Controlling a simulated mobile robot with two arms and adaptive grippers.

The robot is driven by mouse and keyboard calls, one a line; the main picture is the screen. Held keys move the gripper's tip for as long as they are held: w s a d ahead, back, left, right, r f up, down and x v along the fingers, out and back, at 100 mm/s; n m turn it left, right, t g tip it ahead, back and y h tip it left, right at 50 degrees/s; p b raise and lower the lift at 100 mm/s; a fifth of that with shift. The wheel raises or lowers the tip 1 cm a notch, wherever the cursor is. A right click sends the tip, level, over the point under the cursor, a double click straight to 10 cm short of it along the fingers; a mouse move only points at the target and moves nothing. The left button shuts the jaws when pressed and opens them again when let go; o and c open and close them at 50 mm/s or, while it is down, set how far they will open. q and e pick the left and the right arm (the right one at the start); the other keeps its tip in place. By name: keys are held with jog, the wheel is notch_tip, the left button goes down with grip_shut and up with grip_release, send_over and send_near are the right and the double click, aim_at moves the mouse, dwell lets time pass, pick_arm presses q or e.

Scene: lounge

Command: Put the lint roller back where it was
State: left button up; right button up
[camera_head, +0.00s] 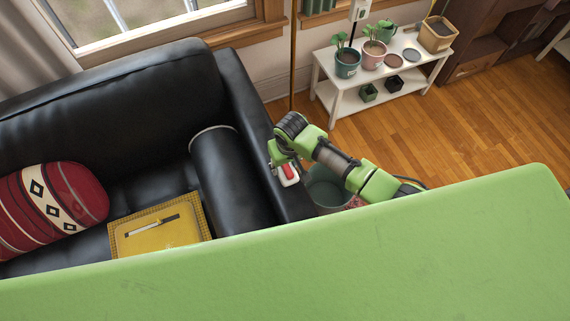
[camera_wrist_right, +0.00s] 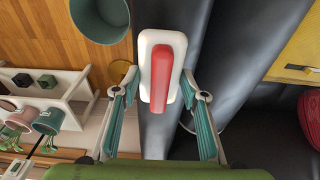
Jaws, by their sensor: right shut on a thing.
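My right gripper (camera_head: 283,168) is shut on a white thing with a red ridge or handle, which I take to be the lint roller (camera_head: 291,172). In the right wrist view, the lint roller (camera_wrist_right: 162,76) sits between the teal fingers of the right gripper (camera_wrist_right: 157,82). It is over the right arm of the black sofa (camera_head: 222,170); I cannot tell the height. My left gripper is out of view.
On the sofa lie a yellow flat item (camera_head: 135,243) with a slim dark-and-light stick (camera_head: 152,227) and a red patterned cushion (camera_head: 50,208). A grey-green bin (camera_head: 325,190) stands right of the sofa arm. A white plant shelf (camera_head: 385,85) is behind; wooden floor beside it is open.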

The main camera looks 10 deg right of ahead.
aim_at(287, 169)
jog(key=shift+f, duration=0.15)
jog(key=o, duration=1)
jog(key=shift+f, duration=0.1)
jog(key=r, duration=0.4)
jog(key=s+r, duration=0.1)
jog(key=r, duration=0.7)
jog(key=shift+s+d+r, duration=0.1)
jog(key=shift+s+d, duration=0.05)
jog(key=shift+s, duration=0.2)
